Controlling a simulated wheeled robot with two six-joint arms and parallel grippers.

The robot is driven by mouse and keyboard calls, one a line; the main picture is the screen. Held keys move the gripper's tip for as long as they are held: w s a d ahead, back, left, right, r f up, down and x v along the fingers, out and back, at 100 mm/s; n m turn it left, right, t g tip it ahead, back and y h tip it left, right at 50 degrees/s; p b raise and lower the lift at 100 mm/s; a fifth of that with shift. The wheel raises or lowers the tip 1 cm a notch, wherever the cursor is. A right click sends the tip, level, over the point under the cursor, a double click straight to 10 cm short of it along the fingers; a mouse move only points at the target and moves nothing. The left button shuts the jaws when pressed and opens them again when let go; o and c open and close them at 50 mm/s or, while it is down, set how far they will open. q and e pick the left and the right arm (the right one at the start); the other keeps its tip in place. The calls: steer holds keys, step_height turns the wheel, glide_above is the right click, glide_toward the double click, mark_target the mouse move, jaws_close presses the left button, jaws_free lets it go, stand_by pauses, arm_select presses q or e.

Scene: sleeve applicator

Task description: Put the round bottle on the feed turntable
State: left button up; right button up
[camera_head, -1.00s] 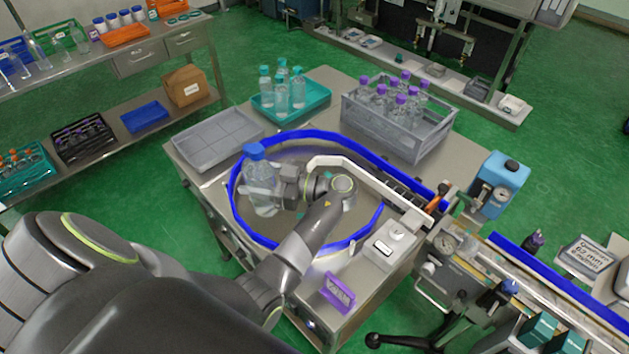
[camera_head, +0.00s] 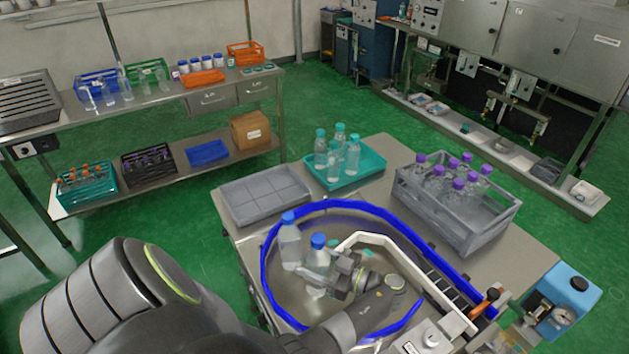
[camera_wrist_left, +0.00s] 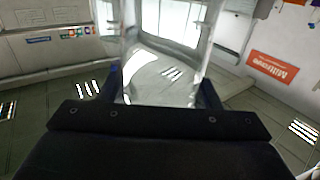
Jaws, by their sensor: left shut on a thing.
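A clear blue-capped bottle (camera_head: 316,262) is upright in my left gripper (camera_head: 328,284), which is shut on it. The held bottle also shows as clear walls between the fingers in the left wrist view (camera_wrist_left: 163,75). Another clear blue-capped bottle (camera_head: 290,246) stands just left of and behind it, within the blue rail. The feed turntable (camera_head: 288,296) is the grey round surface inside the blue curved rail (camera_head: 266,262). The held bottle is over the turntable; I cannot tell whether its base touches. My right gripper is not in view.
A grey divided tray (camera_head: 262,195), a teal tray (camera_head: 374,166) with several teal-capped bottles and a grey crate (camera_head: 462,232) of purple-capped bottles stand behind the rail. A white guide (camera_head: 385,241) curves across the turntable.

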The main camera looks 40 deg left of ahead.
mark_target(314, 271)
arm_select(q)
steer(key=shift+f, duration=0.4)
step_height(314, 271, down, 2)
steer(key=shift+f, duration=0.45)
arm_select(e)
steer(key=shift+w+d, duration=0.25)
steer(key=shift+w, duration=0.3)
arm_select(q)
steer(key=shift+f, duration=0.15)
steer(key=o, duration=1.4)
steer(key=shift+s, duration=0.1)
steer(key=shift+c, duration=0.2)
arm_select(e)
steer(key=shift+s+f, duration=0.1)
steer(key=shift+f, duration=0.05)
